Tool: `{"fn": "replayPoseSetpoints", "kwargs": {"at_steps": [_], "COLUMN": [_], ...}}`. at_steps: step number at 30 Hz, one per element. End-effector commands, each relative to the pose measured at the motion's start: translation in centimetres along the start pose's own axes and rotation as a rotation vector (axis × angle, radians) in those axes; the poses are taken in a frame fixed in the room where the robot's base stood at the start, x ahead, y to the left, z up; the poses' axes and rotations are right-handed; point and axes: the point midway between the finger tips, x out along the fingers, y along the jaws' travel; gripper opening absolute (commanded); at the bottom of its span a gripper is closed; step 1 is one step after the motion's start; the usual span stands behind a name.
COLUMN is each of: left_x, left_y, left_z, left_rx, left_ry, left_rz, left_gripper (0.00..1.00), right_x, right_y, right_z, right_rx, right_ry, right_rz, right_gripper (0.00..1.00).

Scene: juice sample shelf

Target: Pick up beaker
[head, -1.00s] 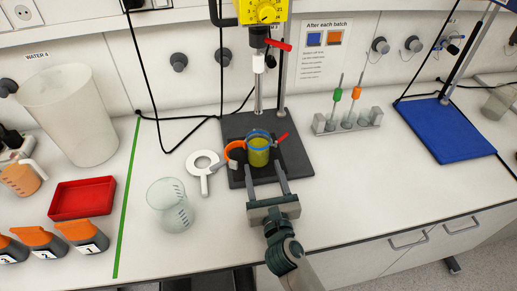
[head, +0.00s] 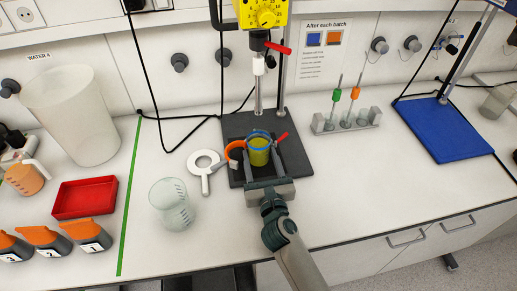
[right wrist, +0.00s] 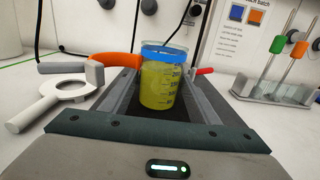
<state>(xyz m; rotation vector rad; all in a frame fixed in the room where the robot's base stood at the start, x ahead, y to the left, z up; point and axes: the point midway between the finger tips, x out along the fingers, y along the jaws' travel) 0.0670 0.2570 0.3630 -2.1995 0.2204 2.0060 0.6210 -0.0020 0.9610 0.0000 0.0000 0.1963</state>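A small beaker (head: 259,156) of yellow-green liquid with a blue band stands upright on the black stand base (head: 295,165), under the stirrer shaft. It also shows in the right wrist view (right wrist: 163,85). My right gripper (head: 261,153) is open, with one finger on each side of this beaker; whether either finger touches it I cannot tell. An empty glass beaker (head: 170,205) stands on the bench to the left. My left gripper is not in view.
An orange clamp (head: 233,148) and a red-handled part (head: 281,136) sit close beside the beaker. A white ring tool (head: 204,170) lies to the left. A rack (head: 347,123) stands back right. The bench front right is clear.

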Motion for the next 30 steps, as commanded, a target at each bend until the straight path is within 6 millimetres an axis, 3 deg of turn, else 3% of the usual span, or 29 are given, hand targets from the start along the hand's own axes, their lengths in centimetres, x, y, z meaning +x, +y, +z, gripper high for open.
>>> {"fn": "replayPoseSetpoints", "kwargs": {"at_steps": [1, 4, 30], "left_x": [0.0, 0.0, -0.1], "left_y": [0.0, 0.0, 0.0], "left_z": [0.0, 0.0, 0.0], "left_rx": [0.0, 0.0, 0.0], "left_ry": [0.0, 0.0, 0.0], "left_rz": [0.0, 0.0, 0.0], "left_gripper": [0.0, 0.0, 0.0], "right_x": [0.0, 0.0, -0.9], "right_y": [0.0, 0.0, 0.0], "right_z": [0.0, 0.0, 1.0], "right_rx": [0.0, 0.0, -0.001], "right_ry": [0.0, 0.0, -0.003], "right_rz": [0.0, 0.0, 0.0], "right_gripper": [0.43, 0.21, 0.21]}}
